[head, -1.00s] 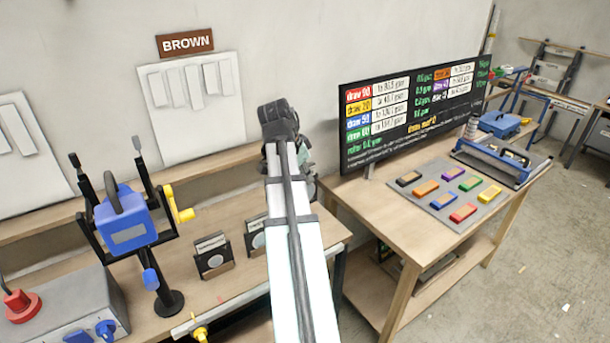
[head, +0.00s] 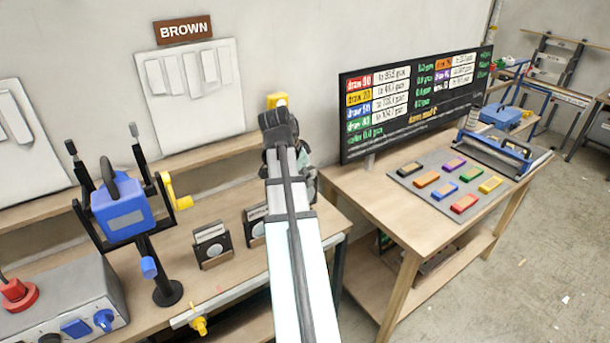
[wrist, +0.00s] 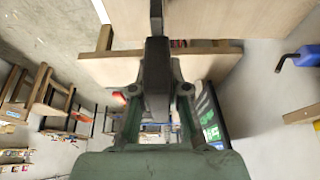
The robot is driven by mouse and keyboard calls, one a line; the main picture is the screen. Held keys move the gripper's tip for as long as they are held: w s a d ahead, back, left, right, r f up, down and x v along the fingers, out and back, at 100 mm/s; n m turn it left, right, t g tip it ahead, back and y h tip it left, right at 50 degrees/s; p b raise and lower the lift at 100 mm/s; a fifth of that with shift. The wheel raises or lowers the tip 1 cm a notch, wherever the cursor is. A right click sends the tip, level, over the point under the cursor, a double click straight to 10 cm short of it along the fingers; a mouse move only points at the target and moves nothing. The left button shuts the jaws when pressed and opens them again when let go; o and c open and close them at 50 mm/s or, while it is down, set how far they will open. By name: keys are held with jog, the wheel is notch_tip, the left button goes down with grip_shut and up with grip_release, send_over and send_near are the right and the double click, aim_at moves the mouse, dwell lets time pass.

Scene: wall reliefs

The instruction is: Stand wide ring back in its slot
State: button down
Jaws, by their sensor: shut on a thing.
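In the wrist view my gripper (wrist: 157,95) is shut on a dark flat piece (wrist: 157,65), seen edge on between the two fingers. No ring shape shows from this angle, so I cannot tell its face or confirm that it is the wide ring. In the head view my arm hides most of the gripper and what it holds. Two small dark stands with pale, round-marked cards are on the left bench: one stand (head: 213,246) is in full view, the other (head: 253,227) is partly behind my arm. No clearly empty slot shows.
A blue cranked device (head: 122,215) stands on the left bench (head: 195,288), beside a grey box (head: 65,305). A small yellow thing (head: 277,100) shows above my arm. A dark screen (head: 415,100) and a grey mat (head: 425,193) with coloured blocks occupy the right bench (head: 365,207).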

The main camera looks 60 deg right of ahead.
jog(key=shift+f+b, duration=1.1)
jog(key=shift+f, duration=1.6)
jog(key=c, duration=1.1)
grip_release()
